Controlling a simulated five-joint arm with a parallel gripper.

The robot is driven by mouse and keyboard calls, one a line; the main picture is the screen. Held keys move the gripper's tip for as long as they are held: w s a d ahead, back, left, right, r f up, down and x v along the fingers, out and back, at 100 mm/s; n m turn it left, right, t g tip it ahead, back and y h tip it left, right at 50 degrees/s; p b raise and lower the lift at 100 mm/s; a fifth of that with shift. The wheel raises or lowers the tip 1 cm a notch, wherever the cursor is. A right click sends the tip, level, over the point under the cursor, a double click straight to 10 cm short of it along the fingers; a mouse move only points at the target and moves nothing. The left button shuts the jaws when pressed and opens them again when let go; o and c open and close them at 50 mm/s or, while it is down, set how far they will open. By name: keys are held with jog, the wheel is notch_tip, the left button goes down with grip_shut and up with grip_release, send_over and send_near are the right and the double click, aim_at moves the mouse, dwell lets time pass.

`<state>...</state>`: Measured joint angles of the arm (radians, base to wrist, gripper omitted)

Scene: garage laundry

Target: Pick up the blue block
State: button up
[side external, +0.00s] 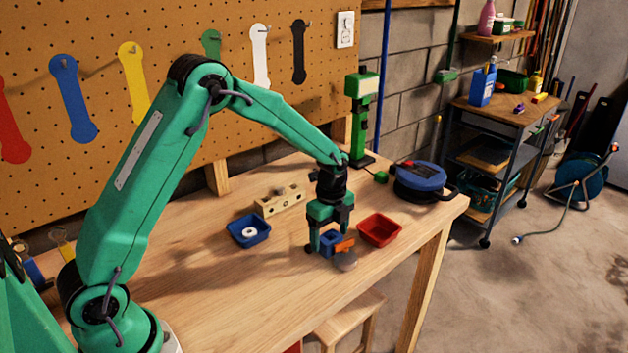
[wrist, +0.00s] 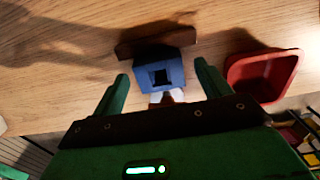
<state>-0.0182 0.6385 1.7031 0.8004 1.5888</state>
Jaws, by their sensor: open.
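The blue block (wrist: 146,79) has a dark square opening in its face. In the wrist view it sits between the two fingers of my gripper (wrist: 160,86), with space on both sides. In the side view the blue block (side external: 328,240) shows between the fingers of my gripper (side external: 328,243), low over the front part of the wooden table. My gripper is open.
A red tray (side external: 380,241) stands just right of my gripper. A blue tray (side external: 234,231) holding a white ring is to the left. A rounded grey thing (side external: 346,262) is near the table's front edge. A wooden block with holes (side external: 281,200) lies behind.

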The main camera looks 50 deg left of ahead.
jog(key=shift+f, duration=0.95)
jog(key=c, duration=1.1)
